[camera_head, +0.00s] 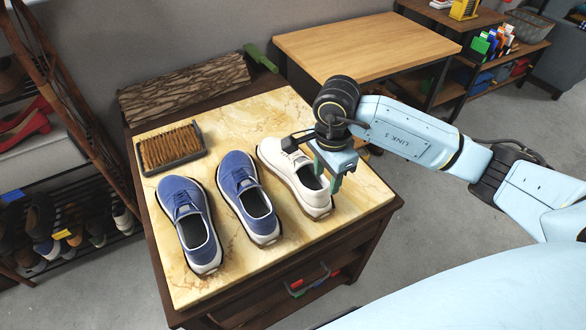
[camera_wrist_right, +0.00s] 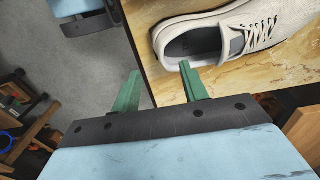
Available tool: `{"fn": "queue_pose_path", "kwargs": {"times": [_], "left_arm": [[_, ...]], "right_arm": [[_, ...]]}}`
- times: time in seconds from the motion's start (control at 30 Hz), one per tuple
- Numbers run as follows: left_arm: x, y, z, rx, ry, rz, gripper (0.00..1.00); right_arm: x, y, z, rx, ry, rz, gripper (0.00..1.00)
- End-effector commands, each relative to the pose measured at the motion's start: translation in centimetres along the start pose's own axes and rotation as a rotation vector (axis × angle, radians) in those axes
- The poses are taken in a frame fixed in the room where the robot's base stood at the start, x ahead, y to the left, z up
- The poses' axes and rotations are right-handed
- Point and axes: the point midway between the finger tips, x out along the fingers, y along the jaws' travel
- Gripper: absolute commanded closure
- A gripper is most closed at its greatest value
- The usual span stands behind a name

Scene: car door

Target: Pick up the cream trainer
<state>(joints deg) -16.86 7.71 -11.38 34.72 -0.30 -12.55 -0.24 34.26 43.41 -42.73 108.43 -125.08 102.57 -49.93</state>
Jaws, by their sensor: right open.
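The cream trainer (camera_head: 275,160) stands upright on the marble-look table top (camera_head: 350,207), rightmost of three shoes, its heel toward me. My right gripper (camera_head: 341,177) is open and empty at the right side of its heel, fingers pointing down. In the right wrist view the cream trainer (camera_wrist_right: 228,38) shows its grey insole and laces. One green finger of the right gripper (camera_wrist_right: 160,72) overlaps the heel rim there; the other is outside, beyond the table edge. I cannot tell whether the finger touches the shoe. My left gripper is not in view.
Two blue trainers (camera_head: 188,222) (camera_head: 246,195) stand close left of the cream one. A brush (camera_head: 170,147) lies behind them. A log (camera_head: 186,84) lies at the back. A shoe rack (camera_head: 60,230) stands left, a wooden table (camera_head: 365,48) behind. The table's front right is clear.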

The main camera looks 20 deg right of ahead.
Motion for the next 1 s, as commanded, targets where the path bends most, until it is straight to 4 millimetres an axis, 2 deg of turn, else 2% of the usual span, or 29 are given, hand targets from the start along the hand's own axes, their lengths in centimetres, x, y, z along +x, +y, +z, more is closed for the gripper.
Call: {"fn": "queue_pose_path", "kwargs": {"times": [0.13, 0.4, 0.7, 1.0], "left_arm": [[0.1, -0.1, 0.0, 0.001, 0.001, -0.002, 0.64], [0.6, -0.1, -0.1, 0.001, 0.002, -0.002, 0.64], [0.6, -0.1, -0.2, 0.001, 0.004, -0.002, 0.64], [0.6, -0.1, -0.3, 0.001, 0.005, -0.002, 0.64]], "right_arm": [[1.2, -0.2, 0.2, 0.0, -0.002, 0.002, 0.56], [5.0, -0.7, 0.4, 0.0, -0.001, 0.002, 0.56], [5.4, -0.8, 0.4, -0.001, -0.001, -0.001, 0.56], [5.4, -0.8, 0.4, -0.001, -0.001, -0.001, 0.94]]}}
